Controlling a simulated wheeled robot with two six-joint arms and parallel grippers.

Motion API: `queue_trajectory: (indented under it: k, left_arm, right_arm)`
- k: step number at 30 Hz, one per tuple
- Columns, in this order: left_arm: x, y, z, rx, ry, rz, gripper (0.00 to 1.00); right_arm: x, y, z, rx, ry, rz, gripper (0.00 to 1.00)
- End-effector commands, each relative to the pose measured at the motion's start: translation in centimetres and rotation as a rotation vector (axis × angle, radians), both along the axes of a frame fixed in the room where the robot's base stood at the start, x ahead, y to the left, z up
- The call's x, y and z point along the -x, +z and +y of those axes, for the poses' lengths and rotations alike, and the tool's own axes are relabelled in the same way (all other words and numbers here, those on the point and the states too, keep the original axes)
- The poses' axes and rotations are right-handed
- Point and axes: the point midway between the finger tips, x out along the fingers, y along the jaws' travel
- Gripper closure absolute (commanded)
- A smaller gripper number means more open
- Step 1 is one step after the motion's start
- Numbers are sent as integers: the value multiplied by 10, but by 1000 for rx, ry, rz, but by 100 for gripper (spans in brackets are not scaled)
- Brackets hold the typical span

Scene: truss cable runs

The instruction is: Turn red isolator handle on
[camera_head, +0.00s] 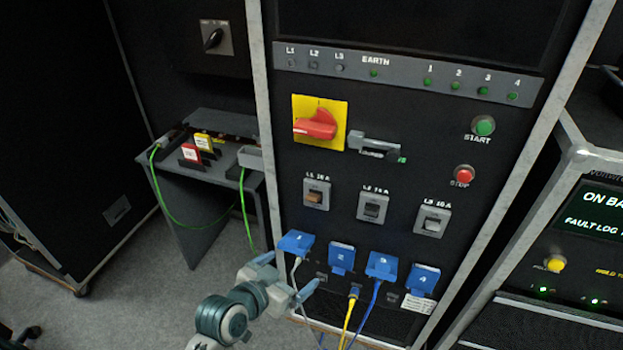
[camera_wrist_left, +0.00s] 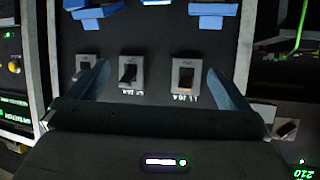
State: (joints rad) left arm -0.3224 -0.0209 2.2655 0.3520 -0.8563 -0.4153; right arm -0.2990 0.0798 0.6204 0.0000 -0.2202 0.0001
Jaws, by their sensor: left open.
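The red isolator handle (camera_head: 315,126) sits on a square yellow plate (camera_head: 334,107) at the upper left of the black panel. Its grip lies roughly level across the plate. My left gripper (camera_head: 288,272) is low in the head view, in front of the blue sockets, well below the handle and apart from it. It is open with nothing between its fingers. In the left wrist view the open fingers (camera_wrist_left: 160,84) frame the breaker switches, seen upside down, and the handle is not visible there. My right gripper is not in view.
A grey latch (camera_head: 375,144) is right of the handle. Below are several breaker switches (camera_head: 373,207) and blue socket covers (camera_head: 341,258) with hanging cables. A green start button (camera_head: 484,126) and red stop button (camera_head: 464,174) are at right. A small side table (camera_head: 200,178) stands left.

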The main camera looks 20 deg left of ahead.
Motion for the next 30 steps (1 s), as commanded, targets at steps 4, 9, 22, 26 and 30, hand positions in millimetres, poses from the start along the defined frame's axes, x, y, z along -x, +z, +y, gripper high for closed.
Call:
queue_trajectory:
  k: [4, 9, 22, 26, 30]
  left_arm:
    - [-50, 76, -12, 70, 22, -336, 0]
    - [-85, 147, -4, 134, 134, -649, 0]
    - [-118, 197, 8, 169, 246, -812, 0]
    - [-142, 208, 7, 166, 245, -810, 0]
    - [-166, 216, 7, 167, 245, -810, 0]
  right_arm:
    - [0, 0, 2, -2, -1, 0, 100]
    - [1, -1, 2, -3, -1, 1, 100]
    - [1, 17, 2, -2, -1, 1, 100]
    - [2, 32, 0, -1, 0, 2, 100]
    - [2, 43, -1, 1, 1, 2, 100]
